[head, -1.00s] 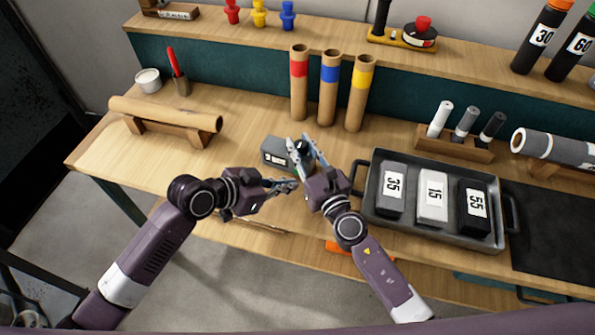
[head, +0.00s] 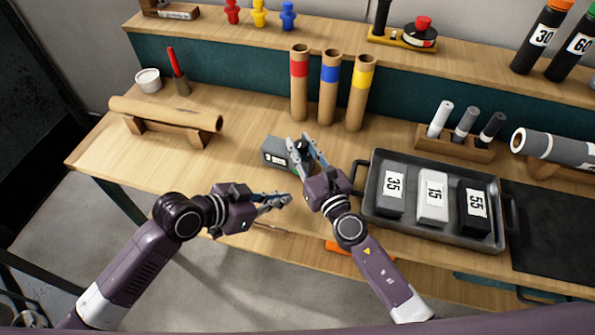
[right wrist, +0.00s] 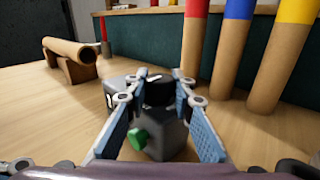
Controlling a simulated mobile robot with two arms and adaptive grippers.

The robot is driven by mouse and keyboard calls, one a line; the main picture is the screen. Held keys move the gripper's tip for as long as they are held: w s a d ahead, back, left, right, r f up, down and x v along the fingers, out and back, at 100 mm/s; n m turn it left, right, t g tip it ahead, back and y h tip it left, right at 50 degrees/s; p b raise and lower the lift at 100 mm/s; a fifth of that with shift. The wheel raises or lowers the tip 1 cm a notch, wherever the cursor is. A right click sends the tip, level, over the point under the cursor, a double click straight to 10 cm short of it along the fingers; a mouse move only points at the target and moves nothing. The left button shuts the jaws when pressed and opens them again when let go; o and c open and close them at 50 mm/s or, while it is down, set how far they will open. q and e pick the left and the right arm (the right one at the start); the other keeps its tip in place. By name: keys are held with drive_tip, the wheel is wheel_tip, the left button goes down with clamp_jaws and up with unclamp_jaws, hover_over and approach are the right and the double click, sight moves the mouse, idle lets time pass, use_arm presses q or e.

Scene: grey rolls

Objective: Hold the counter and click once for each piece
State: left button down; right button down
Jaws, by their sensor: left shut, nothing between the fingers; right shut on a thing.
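The counter (head: 275,153) is a small grey box with a white-marked display, standing on the bench in the middle. In the right wrist view the grey counter (right wrist: 165,140) has a black round top part between my fingers and a green button at its side. My right gripper (head: 304,145) is shut on the counter from above; the fingers hide part of it. It also shows in the right wrist view (right wrist: 159,84). My left gripper (head: 288,199) is shut and empty, below the counter near the bench's front edge and apart from it.
Three tubes with red (head: 299,85), blue (head: 329,88) and yellow (head: 360,93) bands stand behind the counter. A tray (head: 367,198) to the right holds blocks marked 35, 15 and 55. A brown roll (head: 165,112) lies on a wooden stand at left. Bench between roll and counter is clear.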

idle(0.4)
drive_tip(key=c, duration=1.6)
unclamp_jaws()
drive_tip(key=v, duration=1.2)
drive_tip(key=shift+f, duration=0.1)
